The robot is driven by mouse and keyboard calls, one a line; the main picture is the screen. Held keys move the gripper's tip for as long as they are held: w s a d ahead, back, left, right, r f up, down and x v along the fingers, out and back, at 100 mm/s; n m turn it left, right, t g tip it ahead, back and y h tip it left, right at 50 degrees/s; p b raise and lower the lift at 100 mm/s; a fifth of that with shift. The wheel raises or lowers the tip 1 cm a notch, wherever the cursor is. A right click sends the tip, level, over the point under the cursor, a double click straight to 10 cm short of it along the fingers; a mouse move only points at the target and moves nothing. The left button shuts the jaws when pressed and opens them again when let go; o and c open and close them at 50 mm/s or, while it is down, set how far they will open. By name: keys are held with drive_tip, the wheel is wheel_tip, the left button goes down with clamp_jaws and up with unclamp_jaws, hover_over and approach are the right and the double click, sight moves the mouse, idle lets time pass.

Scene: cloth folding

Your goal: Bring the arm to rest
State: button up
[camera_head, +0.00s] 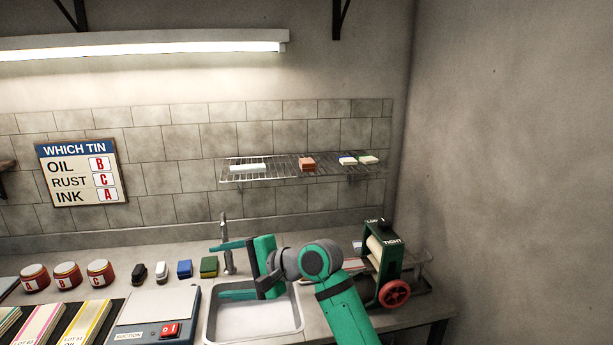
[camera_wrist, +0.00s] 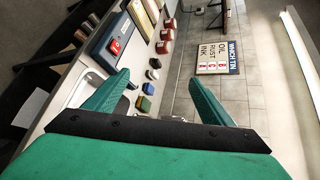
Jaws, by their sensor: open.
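My green arm reaches over the sink in the head view, with my gripper (camera_head: 233,270) pointing left, above the sink's back part. In the wrist view my gripper (camera_wrist: 160,100) shows two green fingers spread wide apart with nothing between them. The gripper is open and empty. The wrist view looks along the counter, tilted, toward the jars and the sign.
The sink (camera_head: 212,335) lies below my gripper. A tap (camera_head: 228,250) stands close behind it. A green wringer (camera_head: 385,262) with a red wheel stands right of my arm. A wire rack (camera_head: 277,173) hangs above. Several small blocks and lettered tins (camera_head: 67,275) line the counter at left.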

drive_tip(key=s+a+f+m+t, duration=0.25)
drive_tip(key=f+t, duration=0.55)
drive_tip(key=f, duration=0.7)
drive_tip(key=s+d+f+t+h, duration=0.2)
drive_tip(key=s+d+f+h, duration=0.2)
drive_tip(key=s+f, duration=0.3)
drive_tip(key=s+d+f+t+h, duration=0.1)
drive_tip(key=s+d+f+h, duration=0.25)
drive_tip(key=s+f, duration=0.4)
drive_tip(key=s+d+f+n+h, duration=0.15)
drive_tip(key=s+d, duration=0.25)
drive_tip(key=s, duration=0.4)
drive_tip(key=s+d+f+n+h, duration=0.1)
drive_tip(key=s+d+f+h, duration=0.25)
drive_tip(key=s, duration=0.55)
drive_tip(key=s+d+r+n, duration=0.2)
drive_tip(key=s+d+n, duration=0.1)
drive_tip(key=s, duration=0.4)
drive_tip(key=s+d+r+n, duration=0.3)
drive_tip(key=s+n, duration=0.2)
drive_tip(key=s, duration=0.3)
drive_tip(key=shift+s+d+r, duration=0.25)
drive_tip(key=shift+s+r, duration=0.05)
drive_tip(key=shift+r, duration=0.05)
